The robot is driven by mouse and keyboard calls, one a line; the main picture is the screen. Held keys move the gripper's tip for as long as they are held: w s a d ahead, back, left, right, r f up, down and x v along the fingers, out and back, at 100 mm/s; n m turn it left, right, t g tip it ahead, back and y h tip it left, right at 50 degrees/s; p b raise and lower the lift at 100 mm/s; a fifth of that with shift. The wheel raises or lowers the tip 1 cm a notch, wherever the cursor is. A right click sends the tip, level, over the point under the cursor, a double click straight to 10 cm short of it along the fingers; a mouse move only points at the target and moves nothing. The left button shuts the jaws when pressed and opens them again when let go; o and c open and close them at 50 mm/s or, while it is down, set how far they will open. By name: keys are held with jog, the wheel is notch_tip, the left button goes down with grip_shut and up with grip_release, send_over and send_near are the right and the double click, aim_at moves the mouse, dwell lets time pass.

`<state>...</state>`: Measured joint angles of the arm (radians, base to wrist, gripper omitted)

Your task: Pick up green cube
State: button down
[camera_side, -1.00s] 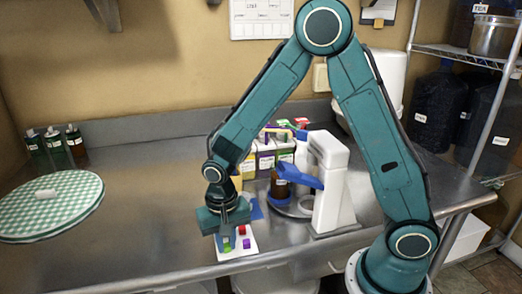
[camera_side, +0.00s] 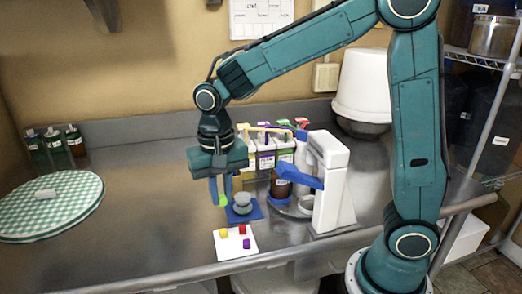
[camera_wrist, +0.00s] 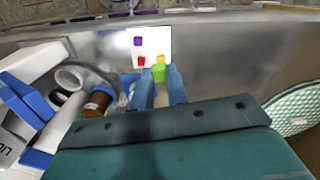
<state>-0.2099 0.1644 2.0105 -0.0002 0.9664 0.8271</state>
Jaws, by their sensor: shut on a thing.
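My gripper (camera_side: 220,190) hangs above the steel counter with its blue fingers pointing down, shut on the green cube (camera_side: 223,200). The cube is clear of the surface, above and behind the white card (camera_side: 224,251). In the wrist view the green cube (camera_wrist: 159,74) sits between the two fingertips (camera_wrist: 160,80). A red cube (camera_side: 223,233), a yellow cube (camera_side: 242,229) and a purple cube (camera_side: 246,243) lie on the card. In the wrist view the yellow cube is partly hidden behind the green one.
A blue mat (camera_side: 256,212) with a grey round object (camera_side: 242,200) is just right of my gripper. A white machine (camera_side: 332,190) with a blue handle and a brown bottle (camera_side: 281,187) stand further right. A green checkered round board (camera_side: 45,212) is at left. The counter between is clear.

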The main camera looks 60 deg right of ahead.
aim_at(222, 196)
jog(key=shift+r, duration=2.75)
jog(key=shift+d, duration=0.1)
